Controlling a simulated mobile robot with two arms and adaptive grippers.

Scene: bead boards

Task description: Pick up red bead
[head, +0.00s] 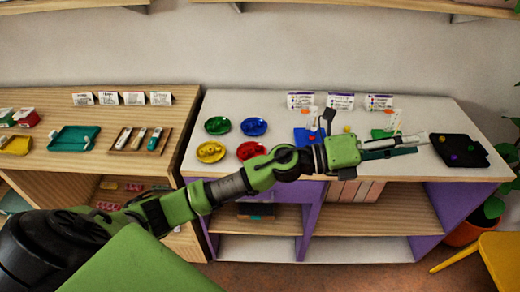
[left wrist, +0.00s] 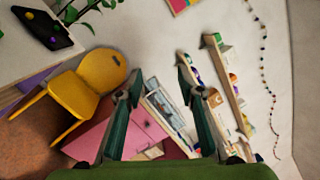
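A red dish (head: 250,150) stands on the white table, with small shapes in it too small to make out. A small red piece (head: 312,138) shows on the blue board (head: 301,136); I cannot tell whether it is a loose bead. My left gripper (head: 422,143) reaches over the right part of the table, to the right of the dish and board. Its two fingers are apart with nothing between them, as the left wrist view (left wrist: 158,72) shows. That view shows no red bead. My right gripper is not in view.
Green (head: 218,125), blue (head: 253,126) and yellow (head: 210,151) dishes stand near the red one. A black tray (head: 462,141) with several beads lies at the table's right end. A yellow chair (left wrist: 85,100) stands beyond. My left arm crosses the table's front edge.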

